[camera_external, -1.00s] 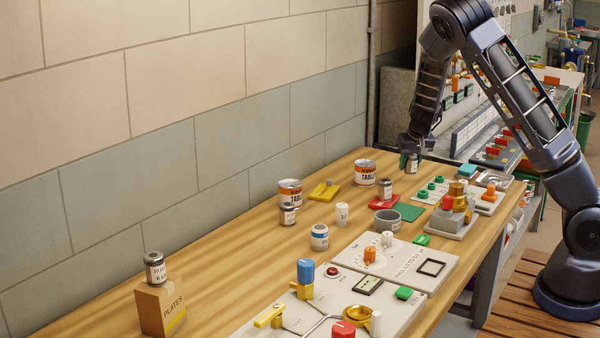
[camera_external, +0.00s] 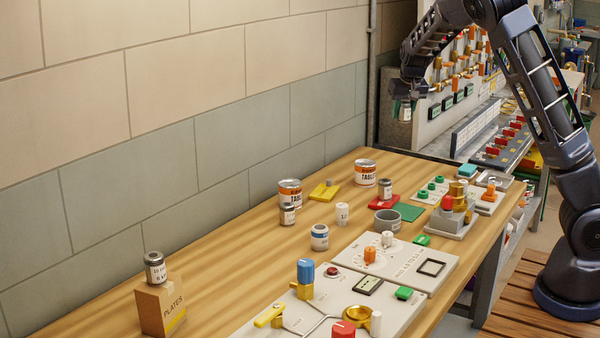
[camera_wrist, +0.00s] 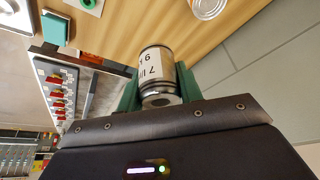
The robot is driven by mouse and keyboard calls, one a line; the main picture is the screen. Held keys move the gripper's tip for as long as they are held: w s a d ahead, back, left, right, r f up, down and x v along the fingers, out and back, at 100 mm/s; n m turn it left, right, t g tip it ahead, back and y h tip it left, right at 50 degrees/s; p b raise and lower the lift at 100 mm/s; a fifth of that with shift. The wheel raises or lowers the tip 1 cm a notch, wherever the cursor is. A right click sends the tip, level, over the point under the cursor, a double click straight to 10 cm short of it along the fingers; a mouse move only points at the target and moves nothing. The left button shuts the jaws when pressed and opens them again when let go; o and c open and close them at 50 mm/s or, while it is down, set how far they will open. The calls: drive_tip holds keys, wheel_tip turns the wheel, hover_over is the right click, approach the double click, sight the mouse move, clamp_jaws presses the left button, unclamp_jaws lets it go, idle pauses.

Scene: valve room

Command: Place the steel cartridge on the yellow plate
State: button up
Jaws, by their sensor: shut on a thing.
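My gripper (camera_external: 406,96) is shut on a steel cartridge (camera_external: 405,112), held high above the far end of the bench. In the wrist view the cartridge (camera_wrist: 155,72) has a white label with dark marks and sits between the two green fingers. The yellow plate (camera_external: 320,195) lies flat on the bench near the wall, between two tins, well left of and below my gripper. A small grey piece (camera_external: 329,183) shows on it. Similar cartridges stand on the red plate (camera_external: 374,204), beside the left tin (camera_external: 287,214) and on the cardboard box (camera_external: 155,268).
Two tins (camera_external: 290,192) (camera_external: 365,173) flank the yellow plate. A white cylinder (camera_external: 342,213), a blue-banded jar (camera_external: 319,237), a grey bowl (camera_external: 387,222) and a green plate (camera_external: 411,210) are nearby. Control panels (camera_external: 395,262) fill the front edge. The wall runs behind; bare wood lies at left.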

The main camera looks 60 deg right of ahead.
drive_tip(key=w+a+m, duration=0.2)
drive_tip(key=w+a, duration=0.8)
drive_tip(key=m+g+h, duration=0.1)
drive_tip(key=m, duration=0.2)
hover_over(326, 188)
drive_tip(key=a, duration=0.1)
wheel_tip(326, 188, down, 19)
drive_tip(key=shift+s+a+r, duration=0.1)
drive_tip(key=shift+s, duration=0.05)
drive_tip(key=shift+g, duration=0.3)
drive_tip(key=o, duration=1.2)
drive_tip(key=shift+f, duration=0.2)
drive_tip(key=shift+c, duration=0.2)
